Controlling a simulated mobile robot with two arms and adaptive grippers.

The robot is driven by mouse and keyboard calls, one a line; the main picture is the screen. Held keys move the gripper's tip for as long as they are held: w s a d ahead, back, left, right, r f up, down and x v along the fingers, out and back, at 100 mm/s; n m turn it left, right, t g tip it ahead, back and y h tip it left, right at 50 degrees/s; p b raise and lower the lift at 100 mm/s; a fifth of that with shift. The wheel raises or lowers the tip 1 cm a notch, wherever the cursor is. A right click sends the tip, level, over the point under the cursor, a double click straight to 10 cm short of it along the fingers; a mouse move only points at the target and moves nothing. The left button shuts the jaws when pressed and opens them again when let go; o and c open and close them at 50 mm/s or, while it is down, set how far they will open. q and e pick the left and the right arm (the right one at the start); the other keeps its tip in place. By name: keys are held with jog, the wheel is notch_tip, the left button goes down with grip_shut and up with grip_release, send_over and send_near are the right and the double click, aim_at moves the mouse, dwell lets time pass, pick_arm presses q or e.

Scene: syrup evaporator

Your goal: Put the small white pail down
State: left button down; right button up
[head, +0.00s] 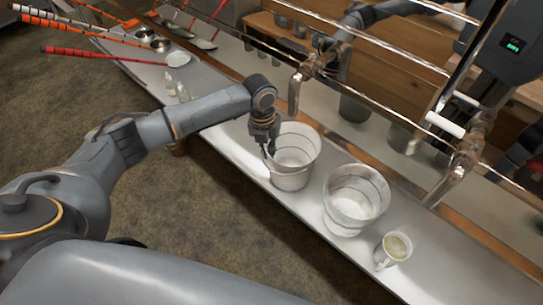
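The small white pail (291,177) is in the middle of the head view, upright, over the long pale ledge (238,150). Its base is at or very close to the ledge; I cannot tell whether it touches. My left gripper (267,147) points down at the pail's left rim and appears shut on it, though the fingertips are small and partly hidden. A second, shinier pail (352,218) stands on the ledge to the right, close to the white pail but apart from it. My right gripper is not in view.
A white mug (393,250) with pale contents stands right of the second pail. Metal taps (297,90) and rails overhang the ledge's back edge. Small bottles (171,84), a plate (179,58) and red-handled tools (90,54) lie farther left. The ledge left of the white pail is clear.

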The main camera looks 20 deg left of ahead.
pick_arm(q)
jog(key=shift+w+a+f, duration=0.1)
jog(key=shift+w+a, duration=0.1)
jog(key=shift+a, duration=0.2)
jog(key=c, duration=1.7)
grip_release()
jog(key=shift+a+f, duration=0.15)
jog(key=shift+a, duration=0.05)
jog(key=shift+o, duration=0.9)
jog(key=shift+s+d, duration=0.1)
notch_tip(320, 180, up, 12)
jog(key=b, duration=0.2)
jog(key=shift+a+r, duration=0.2)
jog(key=shift+a, duration=0.25)
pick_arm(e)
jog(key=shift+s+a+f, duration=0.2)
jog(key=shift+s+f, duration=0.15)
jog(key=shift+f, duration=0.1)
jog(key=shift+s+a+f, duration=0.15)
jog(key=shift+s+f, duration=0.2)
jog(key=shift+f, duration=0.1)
pick_arm(q)
jog(key=shift+s, duration=0.1)
